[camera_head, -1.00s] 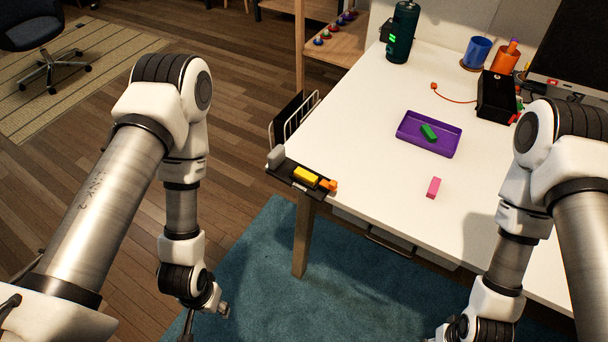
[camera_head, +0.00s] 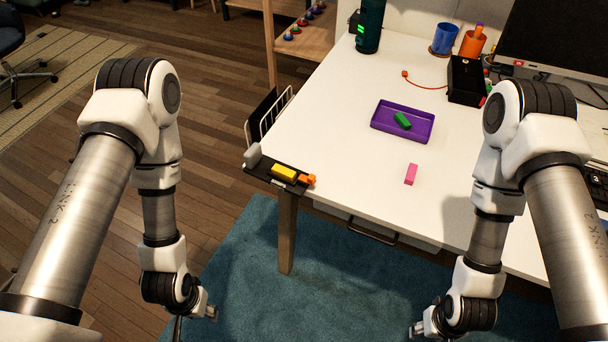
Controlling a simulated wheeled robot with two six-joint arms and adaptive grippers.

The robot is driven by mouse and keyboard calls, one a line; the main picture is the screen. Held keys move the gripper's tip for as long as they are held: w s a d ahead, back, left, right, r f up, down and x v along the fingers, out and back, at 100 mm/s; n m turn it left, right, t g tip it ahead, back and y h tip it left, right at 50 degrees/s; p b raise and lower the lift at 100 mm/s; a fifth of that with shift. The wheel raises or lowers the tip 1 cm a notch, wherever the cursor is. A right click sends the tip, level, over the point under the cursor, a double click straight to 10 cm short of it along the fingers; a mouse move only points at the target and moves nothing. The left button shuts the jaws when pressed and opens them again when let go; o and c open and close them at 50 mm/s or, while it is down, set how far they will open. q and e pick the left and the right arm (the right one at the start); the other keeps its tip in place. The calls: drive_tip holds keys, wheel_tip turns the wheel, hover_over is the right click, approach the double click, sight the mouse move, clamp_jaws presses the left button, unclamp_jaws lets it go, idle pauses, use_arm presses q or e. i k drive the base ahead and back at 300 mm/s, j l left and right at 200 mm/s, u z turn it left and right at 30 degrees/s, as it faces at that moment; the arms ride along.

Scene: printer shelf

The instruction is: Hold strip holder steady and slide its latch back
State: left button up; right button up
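What looks like the strip holder is a dark flat strip (camera_head: 262,173) at the left front corner of the white table. On it are a grey block (camera_head: 253,156) at the left end, a yellow block (camera_head: 284,173) and a small orange piece (camera_head: 307,180) at the right end. I cannot tell for certain which part is the latch. My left gripper (camera_head: 195,322) is low at the bottom edge, in front of the table and below the holder, partly cut off. My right gripper (camera_head: 420,330) is also low at the bottom edge, mostly cut off. Both are well apart from the holder.
Open floor and a teal rug lie in front.

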sight(310, 180)
drive_tip(key=k+l+u, duration=0.25)
drive_tip(key=k, duration=0.2)
drive_tip(key=k+l+u, duration=0.15)
drive_tip(key=k+u, duration=0.15)
drive_tip(key=k, duration=0.2)
drive_tip(key=i, duration=0.5)
